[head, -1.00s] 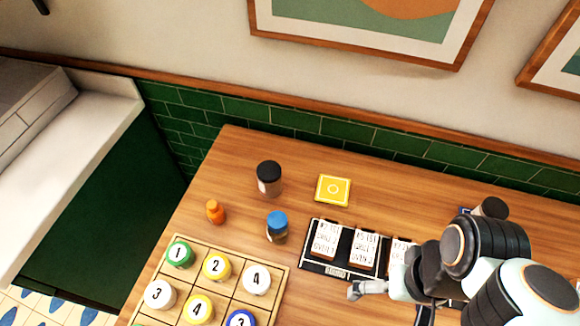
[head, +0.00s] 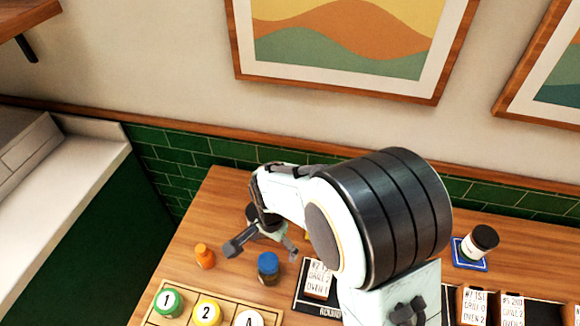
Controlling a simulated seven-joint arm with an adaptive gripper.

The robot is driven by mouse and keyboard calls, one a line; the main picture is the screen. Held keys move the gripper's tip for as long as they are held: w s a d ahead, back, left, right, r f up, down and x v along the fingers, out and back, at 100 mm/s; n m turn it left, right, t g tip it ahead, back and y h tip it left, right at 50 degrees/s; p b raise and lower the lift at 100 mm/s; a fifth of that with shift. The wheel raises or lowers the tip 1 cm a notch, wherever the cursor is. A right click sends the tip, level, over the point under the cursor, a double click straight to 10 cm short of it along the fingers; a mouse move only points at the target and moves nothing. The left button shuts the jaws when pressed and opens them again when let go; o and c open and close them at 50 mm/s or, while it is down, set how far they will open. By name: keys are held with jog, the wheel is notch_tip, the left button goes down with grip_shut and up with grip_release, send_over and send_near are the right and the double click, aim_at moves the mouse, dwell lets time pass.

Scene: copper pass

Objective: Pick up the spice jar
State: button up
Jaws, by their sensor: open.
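Several jars could be the spice jar, and I cannot tell by label which one it is. A small jar with a blue lid (head: 268,267) stands upright on the wooden table, in front of my gripper. My gripper (head: 262,249) is open, with its fingers spread left and right. Another white jar with a black lid (head: 481,242) is tilted in the view at the right, on a blue coaster.
An orange bottle (head: 204,257) stands just left of the gripper. A wooden tray (head: 234,308) of numbered, coloured-lid jars lies in front. A black rack with printed cards (head: 317,280) is right of the blue-lidded jar. My arm hides the table's middle.

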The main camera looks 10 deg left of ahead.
aim_at(269, 268)
jog(key=shift+s+a+f, duration=0.4)
jog(key=shift+s+f, duration=0.3)
jog(key=shift+f, duration=0.05)
jog(key=shift+s+a+f+n, duration=0.1)
jog(key=shift+f+n, duration=0.15)
jog(key=shift+n, duration=0.05)
notch_tip(269, 268, down, 6)
jog(key=shift+r, duration=0.1)
jog(key=c, duration=1.3)
